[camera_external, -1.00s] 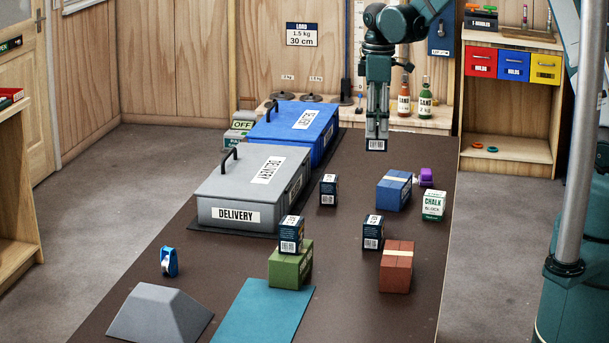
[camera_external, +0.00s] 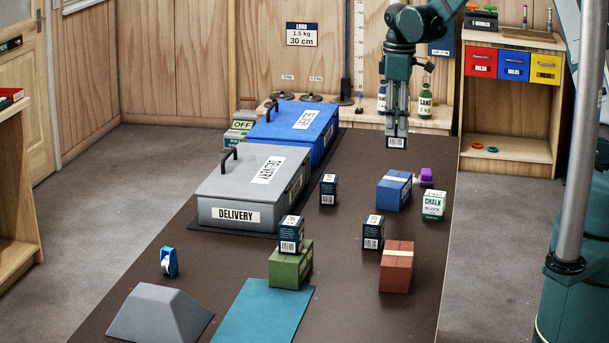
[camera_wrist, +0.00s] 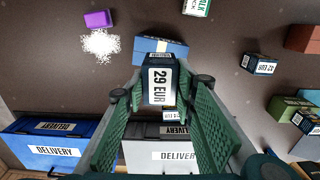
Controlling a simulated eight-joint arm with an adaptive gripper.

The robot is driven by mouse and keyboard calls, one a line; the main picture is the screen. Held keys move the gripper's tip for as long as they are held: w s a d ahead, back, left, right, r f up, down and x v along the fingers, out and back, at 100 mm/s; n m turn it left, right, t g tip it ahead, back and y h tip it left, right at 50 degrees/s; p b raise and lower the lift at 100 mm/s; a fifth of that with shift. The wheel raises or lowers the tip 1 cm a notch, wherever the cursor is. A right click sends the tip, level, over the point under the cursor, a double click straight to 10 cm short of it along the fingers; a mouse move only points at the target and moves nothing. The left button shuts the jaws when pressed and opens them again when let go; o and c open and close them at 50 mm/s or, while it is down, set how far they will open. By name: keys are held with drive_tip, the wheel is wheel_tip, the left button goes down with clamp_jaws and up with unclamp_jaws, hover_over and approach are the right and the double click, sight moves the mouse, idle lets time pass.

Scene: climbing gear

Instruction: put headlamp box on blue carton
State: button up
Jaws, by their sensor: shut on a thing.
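My gripper (camera_external: 396,136) is shut on a small dark box with a white label, the headlamp box (camera_external: 396,143). It hangs in the air behind the blue carton in the external view. In the wrist view the box (camera_wrist: 160,82), labelled 29 EUR, sits between the green fingers of my gripper (camera_wrist: 162,95). The blue carton (camera_external: 394,191) stands on the dark table with a pale tape strip and a clear top. In the wrist view the blue carton (camera_wrist: 150,48) shows just beyond the held box, which partly covers it.
Similar dark boxes stand on the table (camera_external: 328,191), (camera_external: 373,233), and one (camera_external: 291,236) rests on a green carton (camera_external: 290,268). A chalk block (camera_external: 433,206) and purple item (camera_external: 426,178) are right of the blue carton. A brown-red carton (camera_external: 396,268) stands in front; delivery boxes (camera_external: 240,213) lie left.

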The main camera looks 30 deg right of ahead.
sight(397, 141)
drive_tip(key=shift+f, duration=2.55)
drive_tip(key=shift+f, duration=0.1)
drive_tip(key=shift+f, duration=1.95)
drive_tip(key=shift+f, duration=0.15)
drive_tip(key=o, duration=0.9)
drive_tip(key=shift+r, duration=6.15)
